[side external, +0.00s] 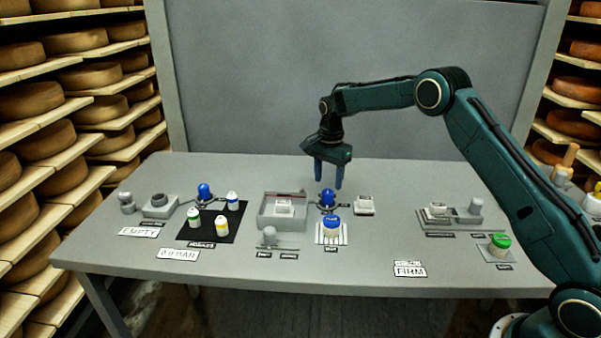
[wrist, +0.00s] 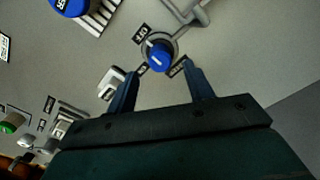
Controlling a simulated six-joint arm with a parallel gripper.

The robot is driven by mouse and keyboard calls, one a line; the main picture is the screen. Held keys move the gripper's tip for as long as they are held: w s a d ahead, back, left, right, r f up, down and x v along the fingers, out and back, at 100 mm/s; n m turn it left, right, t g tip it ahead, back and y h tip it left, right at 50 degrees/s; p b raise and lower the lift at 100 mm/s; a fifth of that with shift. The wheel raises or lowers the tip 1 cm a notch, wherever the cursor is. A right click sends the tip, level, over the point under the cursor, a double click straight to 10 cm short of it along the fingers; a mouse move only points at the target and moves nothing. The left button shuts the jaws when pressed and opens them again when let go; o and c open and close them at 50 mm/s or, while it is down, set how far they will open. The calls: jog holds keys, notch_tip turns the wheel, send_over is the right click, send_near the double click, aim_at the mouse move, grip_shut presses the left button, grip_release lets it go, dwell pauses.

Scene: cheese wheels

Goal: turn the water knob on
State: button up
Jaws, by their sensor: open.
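A blue knob (side external: 327,199) on a grey pipe fitting stands near the middle of the table, just below my gripper. In the wrist view the blue knob (wrist: 159,58) has a short white line on top and sits in a round grey collar. A small dark label (wrist: 142,33) lies at its upper left and another (wrist: 179,66) at its lower right; their words are too small to read surely. My gripper (side external: 328,187) points down with its fingers apart. In the wrist view the two fingers (wrist: 161,71) are at either side of the knob's near edge, and nothing is held.
A second blue knob (side external: 204,191) stands at the left, beside a black mat (side external: 210,234) with several capped bottles. A blue-capped jar (side external: 331,228) stands in front of the middle knob. A white block (side external: 364,205) is close at its right.

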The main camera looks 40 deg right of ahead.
aim_at(328, 191)
jog(key=shift+f, duration=2.85)
jog(key=c, duration=1)
